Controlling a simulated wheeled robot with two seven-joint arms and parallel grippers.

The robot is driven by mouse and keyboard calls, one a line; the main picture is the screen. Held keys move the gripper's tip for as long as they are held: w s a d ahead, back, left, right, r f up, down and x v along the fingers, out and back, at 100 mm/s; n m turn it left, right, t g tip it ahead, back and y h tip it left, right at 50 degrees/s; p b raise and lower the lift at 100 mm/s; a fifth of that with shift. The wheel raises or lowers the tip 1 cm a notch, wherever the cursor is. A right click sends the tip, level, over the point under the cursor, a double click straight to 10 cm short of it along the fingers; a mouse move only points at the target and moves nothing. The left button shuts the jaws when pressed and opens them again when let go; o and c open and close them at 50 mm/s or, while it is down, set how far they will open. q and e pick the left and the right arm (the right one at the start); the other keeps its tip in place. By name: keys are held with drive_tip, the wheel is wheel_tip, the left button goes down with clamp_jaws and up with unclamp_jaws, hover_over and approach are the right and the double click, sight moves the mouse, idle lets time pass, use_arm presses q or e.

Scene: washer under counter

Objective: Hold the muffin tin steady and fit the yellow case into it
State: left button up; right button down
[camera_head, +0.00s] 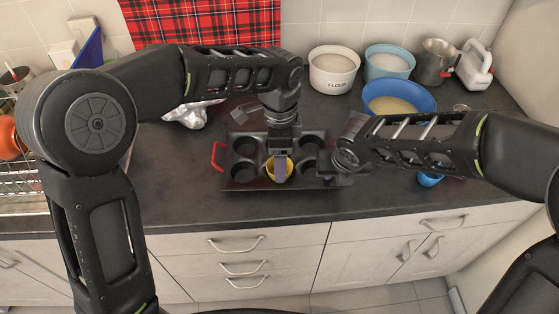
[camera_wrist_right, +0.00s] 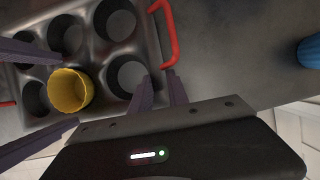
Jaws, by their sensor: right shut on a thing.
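The dark muffin tin (camera_head: 226,181) lies on the counter, with a red handle at its left end. In the right wrist view the tin (camera_wrist_right: 91,50) shows round cups and a second red handle (camera_wrist_right: 174,35). The yellow case (camera_head: 270,169) is at the middle cup of the front row, its rim standing above the tin; it also shows in the right wrist view (camera_wrist_right: 68,92). My left gripper (camera_head: 281,177) is open, a finger on either side of the case (camera_wrist_right: 72,90). My right gripper (camera_wrist_right: 160,92) is shut on the tin's rim near its front right corner.
Behind on the right stand a flour canister (camera_head: 334,75), a light blue canister (camera_head: 389,65), a blue bowl (camera_head: 399,96) and a metal jug (camera_head: 434,65). A small blue cup (camera_head: 429,180) is right of the tin. A dish rack (camera_head: 22,185) is at the left.

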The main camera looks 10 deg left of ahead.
use_arm(q)
wheel_tip(320, 180, up, 11)
drive_tip(key=shift+f, duration=0.2)
idle(0.6)
use_arm(e)
drive_tip(key=c, duration=1.2)
unclamp_jaws()
drive_tip(key=v, duration=1.2)
